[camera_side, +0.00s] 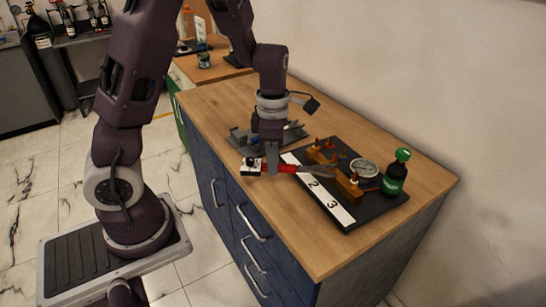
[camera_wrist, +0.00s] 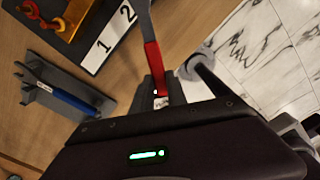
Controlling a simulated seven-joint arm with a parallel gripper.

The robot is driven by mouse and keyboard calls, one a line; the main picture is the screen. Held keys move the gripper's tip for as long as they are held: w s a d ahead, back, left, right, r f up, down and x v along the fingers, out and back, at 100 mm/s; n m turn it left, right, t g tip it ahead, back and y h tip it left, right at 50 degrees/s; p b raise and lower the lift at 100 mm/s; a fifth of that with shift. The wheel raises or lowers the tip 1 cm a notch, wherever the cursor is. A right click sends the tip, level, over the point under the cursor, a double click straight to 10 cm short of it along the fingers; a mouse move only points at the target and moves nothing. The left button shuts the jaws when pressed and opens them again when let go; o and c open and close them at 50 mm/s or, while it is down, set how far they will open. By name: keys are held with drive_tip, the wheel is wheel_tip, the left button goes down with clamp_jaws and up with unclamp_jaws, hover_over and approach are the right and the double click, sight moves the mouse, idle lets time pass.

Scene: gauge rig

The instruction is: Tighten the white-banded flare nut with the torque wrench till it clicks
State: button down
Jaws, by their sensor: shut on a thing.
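The torque wrench has a red handle (camera_side: 285,168) and a grey shaft. My gripper (camera_side: 270,168) is shut on the handle, which also shows in the wrist view (camera_wrist: 155,68). The shaft runs right over the numbered strip toward the brass manifold (camera_side: 346,188). The head end lies close to the manifold; I cannot tell whether it is around a nut. A small white-marked fitting (camera_side: 354,178), probably the white-banded flare nut, shows at the manifold's near end, by number 3. The wrist view cuts off the wrench head and this nut.
A dark plate (camera_side: 375,208) carries the manifold, a round gauge (camera_side: 364,168) and a white numbered strip (camera_side: 335,207). A green-capped bottle (camera_side: 395,173) stands at its right. A blue-handled wrench (camera_wrist: 62,97) lies on a grey holder (camera_wrist: 45,82). A white-and-black item (camera_side: 250,167) is beside my gripper.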

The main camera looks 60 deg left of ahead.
sight(298, 168)
drive_tip(key=shift+f, duration=0.1)
drive_tip(key=shift+w+d+f, duration=0.15)
drive_tip(key=shift+w+f, duration=0.05)
drive_tip(key=shift+f, duration=0.35)
drive_tip(key=shift+w+d+f, duration=0.15)
drive_tip(key=shift+w+f, duration=0.05)
drive_tip(key=shift+f, duration=0.35)
drive_tip(key=shift+w+d+f, duration=0.15)
drive_tip(key=shift+w+f, duration=0.05)
drive_tip(key=shift+f, duration=0.35)
drive_tip(key=shift+w+d, duration=0.65)
drive_tip(key=shift+w, duration=0.3)
drive_tip(key=shift+w+d, duration=0.65)
drive_tip(key=shift+w, duration=0.2)
idle(0.4)
drive_tip(key=c, duration=2)
unclamp_jaws()
clamp_jaws()
